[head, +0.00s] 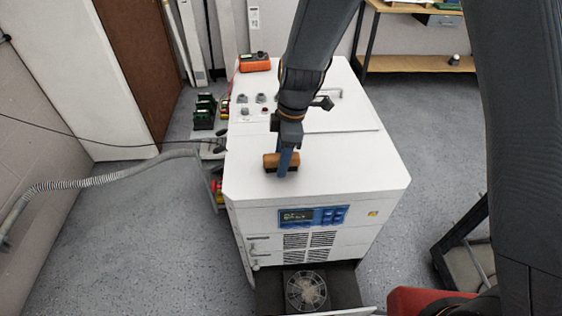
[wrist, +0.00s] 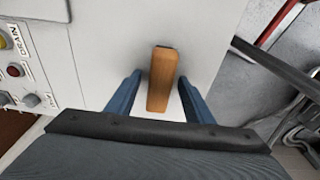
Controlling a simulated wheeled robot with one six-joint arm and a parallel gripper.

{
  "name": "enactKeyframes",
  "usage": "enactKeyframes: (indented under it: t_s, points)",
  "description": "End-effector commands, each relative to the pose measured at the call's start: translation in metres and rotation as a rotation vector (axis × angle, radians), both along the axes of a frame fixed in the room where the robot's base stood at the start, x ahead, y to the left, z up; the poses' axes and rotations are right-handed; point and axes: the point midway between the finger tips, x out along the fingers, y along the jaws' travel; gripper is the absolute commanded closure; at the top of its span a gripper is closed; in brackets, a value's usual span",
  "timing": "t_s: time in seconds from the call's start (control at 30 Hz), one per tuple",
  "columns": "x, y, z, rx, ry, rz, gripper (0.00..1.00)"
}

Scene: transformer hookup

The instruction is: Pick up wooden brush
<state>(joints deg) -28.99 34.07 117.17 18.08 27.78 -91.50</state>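The wooden brush (head: 270,160) is a small brown block with a dark underside on the white top of the cabinet, near its front left. My gripper (head: 286,172) reaches down at the brush from above and hides part of it. In the wrist view the brush (wrist: 162,80) lies between the two blue fingers of my gripper (wrist: 158,90). A gap shows on each side of the brush, so the fingers are open around it.
The white cabinet (head: 330,185) has knobs at its back left and a blue display panel (head: 313,216) on its front. An orange meter (head: 254,62) stands at its back edge. A grey hose (head: 100,180) hangs at left. The cabinet top right of the brush is clear.

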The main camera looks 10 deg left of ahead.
Motion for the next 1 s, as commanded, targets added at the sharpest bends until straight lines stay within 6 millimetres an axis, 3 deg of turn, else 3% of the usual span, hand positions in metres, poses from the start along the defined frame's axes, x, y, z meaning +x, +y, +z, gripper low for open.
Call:
enactKeyframes:
  t_s: [0.03, 0.2, 0.27, 0.73, 1.0]
  points:
    - [0.000, 0.000, 0.000, 0.000, 0.000, 0.000, 0.62]
    - [0.000, 0.000, 0.000, 0.000, 0.000, 0.000, 0.90]
    - [0.000, 0.000, 0.000, 0.000, 0.000, 0.000, 0.97]
    - [0.000, 0.000, 0.008, 0.000, -0.001, 0.000, 0.97]
    - [0.002, 0.001, 0.050, 0.003, -0.005, 0.000, 0.97]
